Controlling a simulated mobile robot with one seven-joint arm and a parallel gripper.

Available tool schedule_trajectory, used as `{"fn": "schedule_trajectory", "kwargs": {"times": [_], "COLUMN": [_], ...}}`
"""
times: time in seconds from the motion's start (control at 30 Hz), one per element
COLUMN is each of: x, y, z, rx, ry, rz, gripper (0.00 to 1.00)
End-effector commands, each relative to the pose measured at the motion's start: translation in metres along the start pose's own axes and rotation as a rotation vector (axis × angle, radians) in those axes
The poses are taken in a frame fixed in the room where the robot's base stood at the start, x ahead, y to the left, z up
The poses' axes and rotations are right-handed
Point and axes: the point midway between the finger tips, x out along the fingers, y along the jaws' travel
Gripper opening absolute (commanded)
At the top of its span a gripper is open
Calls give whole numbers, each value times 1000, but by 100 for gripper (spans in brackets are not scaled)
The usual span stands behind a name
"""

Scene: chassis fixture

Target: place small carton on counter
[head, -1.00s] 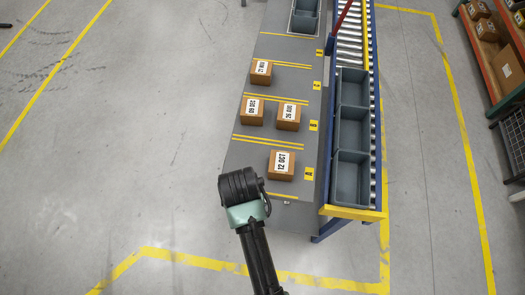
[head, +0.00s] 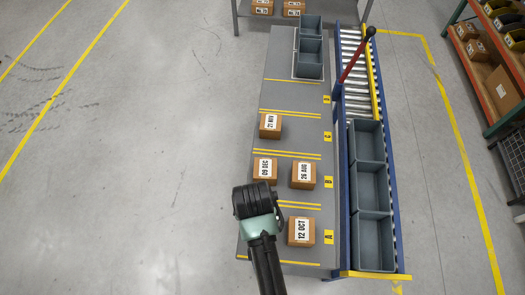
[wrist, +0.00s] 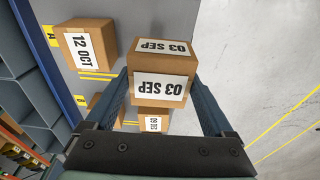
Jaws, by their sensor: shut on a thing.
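My gripper (wrist: 162,92) is shut on a small brown carton labelled 03 SEP (wrist: 162,60), held between the two fingers in the wrist view. In the head view my arm's dark end (head: 257,201) is over the counter's left edge and hides the carton. The grey counter (head: 285,95) has yellow lines and lettered sections. The 12 OCT carton (head: 301,232) stands in section A, right of my arm. The 09 DEC carton (head: 265,169) and 26 AUG carton (head: 303,174) stand in B, and the 21 NOV carton (head: 270,125) in C.
Grey bins (head: 309,64) stand at the counter's far end. A roller conveyor with grey bins (head: 370,190) and a red post (head: 355,58) runs along the right side. A shelf (head: 490,75) stands far right. Open floor lies to the left. The counter's far section before the bins is bare.

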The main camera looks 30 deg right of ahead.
Motion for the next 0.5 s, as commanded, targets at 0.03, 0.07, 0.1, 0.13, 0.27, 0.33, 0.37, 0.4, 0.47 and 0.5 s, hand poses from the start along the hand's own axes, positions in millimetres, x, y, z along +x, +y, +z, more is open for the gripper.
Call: {"fn": "schedule_trajectory", "kwargs": {"times": [0.03, 0.07, 0.1, 0.13, 0.27, 0.33, 0.37, 0.4, 0.47, 0.5], "x": [6, 10, 14, 16, 28, 38, 42, 47, 54, 57], "y": [0, 0, 0, 0, 0, 0, 0, 0, 0, 0], "z": [1, 2, 2, 2, 4, 6, 6, 7, 8, 8], "rx": [0, 0, 0, 0, 0, 0, 0, 1, 1, 1], "ry": [-1, -1, 0, 1, 0, -1, 0, 0, 1, 1], "rz": [0, 0, -1, -1, -1, 0, 0, -1, -1, -1], "gripper": [10, 10, 10, 10, 10, 10, 10, 10, 10, 10]}}
